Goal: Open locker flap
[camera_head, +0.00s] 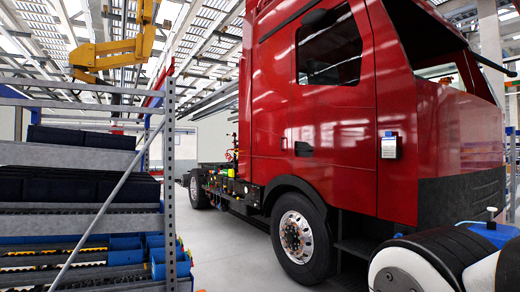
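The red truck cab (345,125) stands side-on in the middle and right of the head view. A dark recessed handle (304,149) sits on its side, below the side window (329,48). Thin seams outline panels on the cab side. No panel stands open, and I cannot tell which one is the locker flap. A small white-and-blue box (390,146) is on the cab side, right of the handle. My gripper is not in view.
A metal shelf rack (171,190) with dark bins and blue rollers stands at the left. A front wheel (299,236) sits under the cab. Grey floor (232,240) is clear between rack and truck. White and black rounded parts fill the lower right corner. A yellow arm (115,52) hangs overhead.

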